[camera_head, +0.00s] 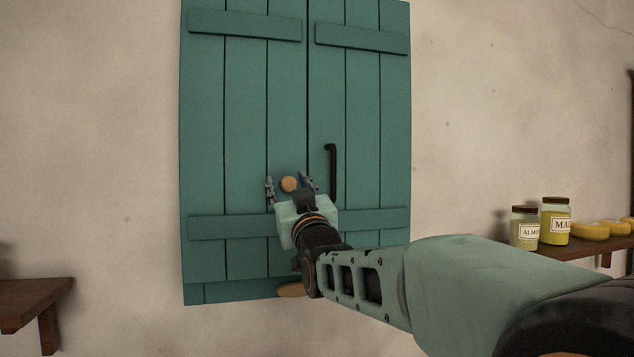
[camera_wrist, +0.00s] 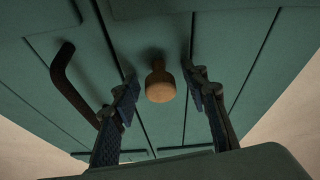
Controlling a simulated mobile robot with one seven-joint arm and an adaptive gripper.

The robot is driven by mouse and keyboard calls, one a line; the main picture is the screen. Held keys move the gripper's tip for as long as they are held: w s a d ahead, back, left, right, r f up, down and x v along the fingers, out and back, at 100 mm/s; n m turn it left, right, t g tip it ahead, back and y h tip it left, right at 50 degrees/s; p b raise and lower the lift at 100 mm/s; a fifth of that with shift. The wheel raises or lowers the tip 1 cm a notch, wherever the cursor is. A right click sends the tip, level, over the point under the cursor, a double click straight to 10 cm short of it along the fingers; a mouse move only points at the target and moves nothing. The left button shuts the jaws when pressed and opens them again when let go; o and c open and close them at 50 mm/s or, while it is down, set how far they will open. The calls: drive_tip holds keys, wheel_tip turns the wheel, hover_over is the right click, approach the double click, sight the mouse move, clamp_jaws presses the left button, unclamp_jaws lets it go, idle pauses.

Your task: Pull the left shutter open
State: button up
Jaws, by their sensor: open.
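The left shutter (camera_head: 205,130) is a green plank panel and appears closed, flush beside the right shutter (camera_head: 393,130). A round wooden knob (camera_head: 289,184) sits on the left shutter near its inner edge. My gripper (camera_head: 289,187) is open in front of this shutter, one finger on each side of the knob. In the wrist view the knob (camera_wrist: 160,86) stands between the fingertips, with visible gaps on both sides. The fingers do not appear to touch it. My gripper and arm hide part of the lower shutters.
A black bar handle (camera_head: 332,172) is on the right shutter; it shows at left in the wrist view (camera_wrist: 72,85). A tan wooden piece (camera_head: 290,290) shows at the bottom edge, partly hidden. A shelf with jars (camera_head: 555,222) is at right, another shelf (camera_head: 35,292) at lower left.

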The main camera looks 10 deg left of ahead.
clamp_jaws()
drive_tip(key=shift+s, duration=0.15)
idle(0.4)
